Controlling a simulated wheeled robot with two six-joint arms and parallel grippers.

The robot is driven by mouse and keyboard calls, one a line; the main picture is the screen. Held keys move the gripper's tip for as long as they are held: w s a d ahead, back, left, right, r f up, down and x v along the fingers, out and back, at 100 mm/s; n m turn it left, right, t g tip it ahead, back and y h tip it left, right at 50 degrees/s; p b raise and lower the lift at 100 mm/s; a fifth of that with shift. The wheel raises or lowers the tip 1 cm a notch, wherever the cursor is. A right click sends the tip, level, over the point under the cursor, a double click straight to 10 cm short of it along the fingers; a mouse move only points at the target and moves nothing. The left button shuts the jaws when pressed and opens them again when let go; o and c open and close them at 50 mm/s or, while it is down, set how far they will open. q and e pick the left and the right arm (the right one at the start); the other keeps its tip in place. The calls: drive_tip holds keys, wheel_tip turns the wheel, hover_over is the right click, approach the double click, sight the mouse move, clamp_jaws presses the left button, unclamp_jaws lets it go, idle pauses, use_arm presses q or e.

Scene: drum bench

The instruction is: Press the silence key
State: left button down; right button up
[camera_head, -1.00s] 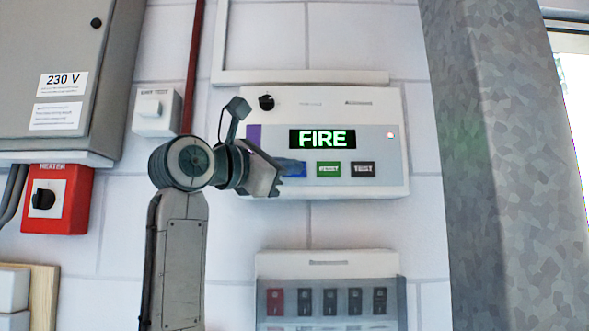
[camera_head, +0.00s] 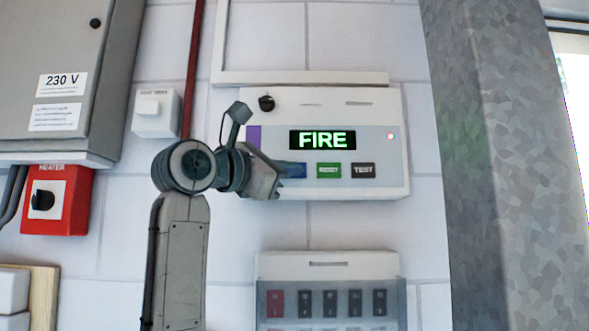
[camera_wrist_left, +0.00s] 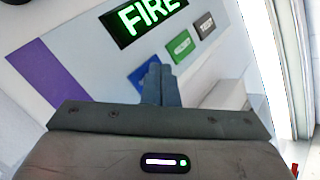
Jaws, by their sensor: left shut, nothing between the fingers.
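The white alarm panel (camera_head: 375,108) on the wall has a lit display reading FIRE (camera_head: 322,139). A row of keys sits below it: a blue key (camera_head: 299,170), partly hidden by my gripper, a green key (camera_head: 328,170) and a dark TEST key (camera_head: 363,170). The blue key's lettering is not readable. My left gripper (camera_head: 284,171) is shut and empty, its tips at the blue key. In the left wrist view the shut fingers (camera_wrist_left: 158,78) overlap the edge of the blue key (camera_wrist_left: 142,76); whether they touch it I cannot tell. My right gripper is not in view.
A round black knob (camera_head: 266,103) is at the panel's upper left. A lower box (camera_head: 330,262) with several switches hangs beneath. A red heater switch (camera_head: 73,215), a white switch (camera_head: 155,112) and a grey cabinet (camera_head: 60,40) are left. A grey column (camera_head: 505,180) stands right.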

use_arm(q)
drive_tip(key=shift+w, duration=0.15)
idle(0.5)
drive_tip(key=shift+s, duration=0.6)
drive_tip(key=s+b, duration=0.3)
drive_tip(key=s, duration=0.3)
idle(0.3)
idle(0.4)
